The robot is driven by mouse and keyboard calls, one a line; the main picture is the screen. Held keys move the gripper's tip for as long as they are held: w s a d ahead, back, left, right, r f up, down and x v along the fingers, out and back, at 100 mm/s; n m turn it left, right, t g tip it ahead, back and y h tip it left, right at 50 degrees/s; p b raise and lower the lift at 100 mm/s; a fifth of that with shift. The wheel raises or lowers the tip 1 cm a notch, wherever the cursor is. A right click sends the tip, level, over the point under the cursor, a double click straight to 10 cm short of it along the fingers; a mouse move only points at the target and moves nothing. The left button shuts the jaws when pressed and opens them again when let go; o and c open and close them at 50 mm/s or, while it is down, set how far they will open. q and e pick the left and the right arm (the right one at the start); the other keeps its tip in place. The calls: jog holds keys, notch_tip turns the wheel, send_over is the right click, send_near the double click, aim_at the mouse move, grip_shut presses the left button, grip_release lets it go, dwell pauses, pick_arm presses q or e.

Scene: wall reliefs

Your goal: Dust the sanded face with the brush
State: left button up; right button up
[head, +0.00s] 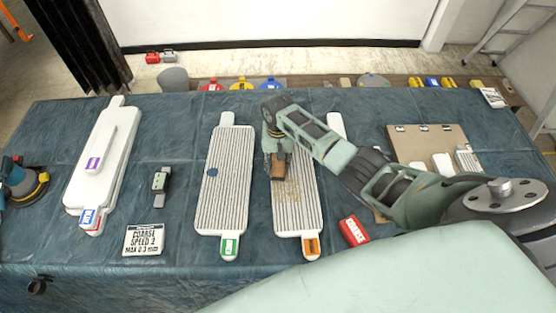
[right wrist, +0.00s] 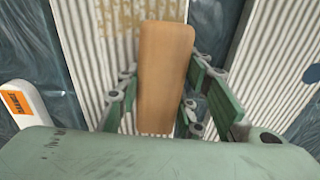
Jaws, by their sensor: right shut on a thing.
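My right gripper (head: 275,144) is shut on the brush and is over the upper part of the ribbed panel with the orange tag (head: 310,245). The brush (head: 278,169) shows as a brown wooden block; in the right wrist view the block (right wrist: 165,80) sits between the green fingers. Its bristles are hidden, and I cannot tell whether it touches the panel. The ribbed face (head: 303,217) has a patch of tan dust (head: 287,191) just below the brush, which also shows in the right wrist view (right wrist: 118,14). My left gripper is not in view.
Left of it lies a ribbed panel with a green tag (head: 222,190). Further left are a white panel with a blue tag (head: 100,165), a sander (head: 22,185) and a sign (head: 144,240). A red coarse block (head: 354,231) lies on the right, near a tan board (head: 430,142).

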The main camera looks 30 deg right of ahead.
aim_at(279, 173)
jog(key=shift+s+a+r+p, duration=0.15)
jog(key=shift+s+a+p, duration=0.1)
jog(key=shift+s+p, duration=0.45)
jog(key=s+p, duration=0.1)
jog(key=s+a+p, duration=0.1)
jog(key=p, duration=0.1)
jog(key=shift+s+a, duration=0.1)
jog(key=shift+s, duration=0.1)
jog(key=shift+s+a+f+p, duration=0.3)
jog(key=shift+s+f+p, duration=0.1)
jog(key=shift+s, duration=0.3)
jog(key=shift+s+a+r, duration=0.1)
jog(key=shift+s+a, duration=0.4)
jog(key=shift+s, duration=0.65)
jog(key=shift+s+a+r, duration=0.1)
jog(key=shift+s+a, duration=0.45)
jog(key=shift+s, duration=0.65)
jog(key=shift+s+a+r, duration=0.1)
jog(key=shift+s+a, duration=0.4)
jog(key=shift+s, duration=0.65)
